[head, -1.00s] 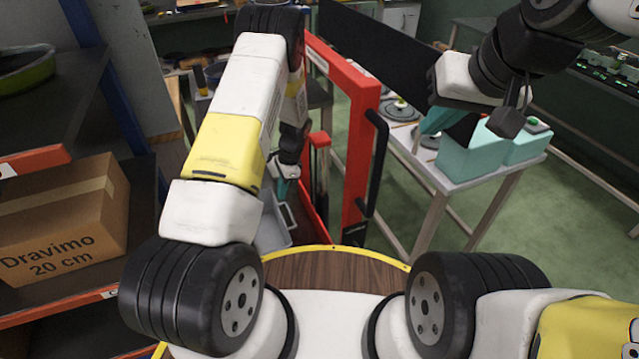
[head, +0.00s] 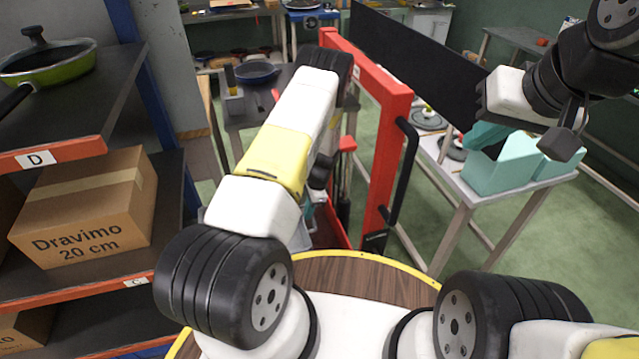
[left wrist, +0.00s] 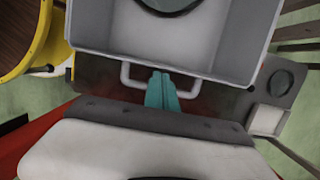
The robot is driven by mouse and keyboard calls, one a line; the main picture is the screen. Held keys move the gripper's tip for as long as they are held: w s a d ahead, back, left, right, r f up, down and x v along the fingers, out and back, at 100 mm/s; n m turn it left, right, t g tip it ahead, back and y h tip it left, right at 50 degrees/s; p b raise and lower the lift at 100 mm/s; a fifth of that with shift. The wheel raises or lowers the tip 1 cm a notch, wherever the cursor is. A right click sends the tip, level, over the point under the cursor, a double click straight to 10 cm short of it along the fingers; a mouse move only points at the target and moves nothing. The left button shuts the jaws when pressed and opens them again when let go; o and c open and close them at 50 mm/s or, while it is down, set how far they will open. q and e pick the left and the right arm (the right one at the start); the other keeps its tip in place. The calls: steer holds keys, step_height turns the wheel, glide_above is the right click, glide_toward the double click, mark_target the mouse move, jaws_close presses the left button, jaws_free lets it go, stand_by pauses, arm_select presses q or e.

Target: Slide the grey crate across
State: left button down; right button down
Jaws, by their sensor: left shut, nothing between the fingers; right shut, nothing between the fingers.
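The grey crate (left wrist: 180,45) fills the top of the left wrist view, with its pale handle (left wrist: 130,78) on the near side. My left gripper (left wrist: 161,76) is shut and empty, its teal fingers pointing at the crate wall. In that view they overlap the handle bar; whether they touch it I cannot tell. In the head view my left gripper is mostly hidden behind my forearm, with a bit of teal low beside it, and the crate is almost wholly hidden. My right gripper (head: 486,136) is shut and empty, above the teal boxes on the right table.
A red frame (head: 385,150) with black handles stands just right of my left arm. A shelf (head: 85,160) at the left holds a green pan (head: 62,68) and a cardboard box (head: 95,205). Teal boxes (head: 505,165) stand on a grey table at the right.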

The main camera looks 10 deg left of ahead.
arm_select(q)
steer(key=shift+a, duration=0.1)
steer(key=s+a, duration=0.7)
steer(key=a, duration=0.6)
steer(key=s+a, duration=0.7)
steer(key=a, duration=0.7)
steer(key=shift+s, duration=0.4)
